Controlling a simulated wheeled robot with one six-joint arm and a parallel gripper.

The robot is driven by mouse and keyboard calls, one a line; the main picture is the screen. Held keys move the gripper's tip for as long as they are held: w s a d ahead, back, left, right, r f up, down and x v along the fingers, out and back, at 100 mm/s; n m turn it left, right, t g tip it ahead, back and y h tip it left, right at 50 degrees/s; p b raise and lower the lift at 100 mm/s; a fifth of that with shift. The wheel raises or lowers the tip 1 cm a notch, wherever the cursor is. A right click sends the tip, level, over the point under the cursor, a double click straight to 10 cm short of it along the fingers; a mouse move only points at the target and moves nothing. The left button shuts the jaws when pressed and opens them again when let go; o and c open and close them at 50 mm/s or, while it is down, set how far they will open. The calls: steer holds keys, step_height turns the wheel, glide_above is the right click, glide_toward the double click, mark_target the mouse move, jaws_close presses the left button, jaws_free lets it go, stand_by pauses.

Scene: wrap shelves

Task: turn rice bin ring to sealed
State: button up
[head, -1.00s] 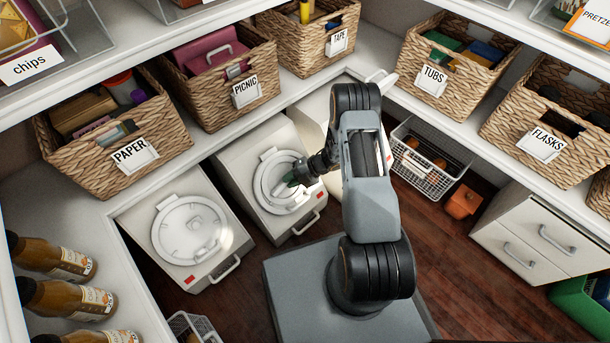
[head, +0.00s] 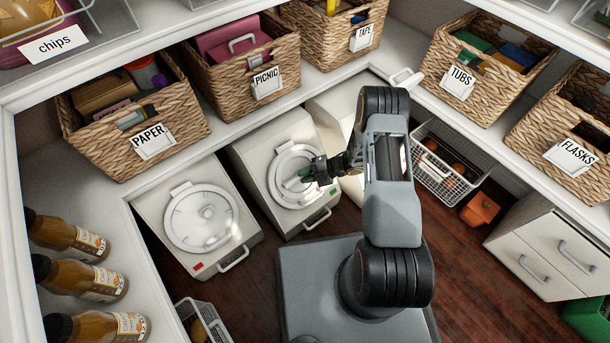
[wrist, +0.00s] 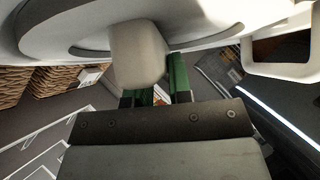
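The middle white bin has a pale round ring lid (head: 274,177), with a green mark (head: 327,212) on its front edge. I take this as the rice bin, though no name on it is readable. My gripper (head: 305,176) is at the right part of this lid. In the wrist view, a pale block-shaped grip (wrist: 138,52) under the white ring rim lies against the green fingers (wrist: 160,92). It hides part of the left finger. A narrow gap shows between the fingers, but whether they clamp the grip is unclear.
A similar bin (head: 146,225) with a red mark stands to the left. A shelf with wicker baskets (head: 135,125) runs above. A wire basket (head: 440,178) and an orange box (head: 480,209) are on the right. Bottles (head: 75,282) stand at left.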

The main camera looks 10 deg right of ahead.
steer(key=o, duration=0.4)
steer(key=shift+o, duration=0.2)
steer(key=p+v, duration=0.4)
steer(key=v, duration=1)
steer(key=shift+a+f, duration=0.1)
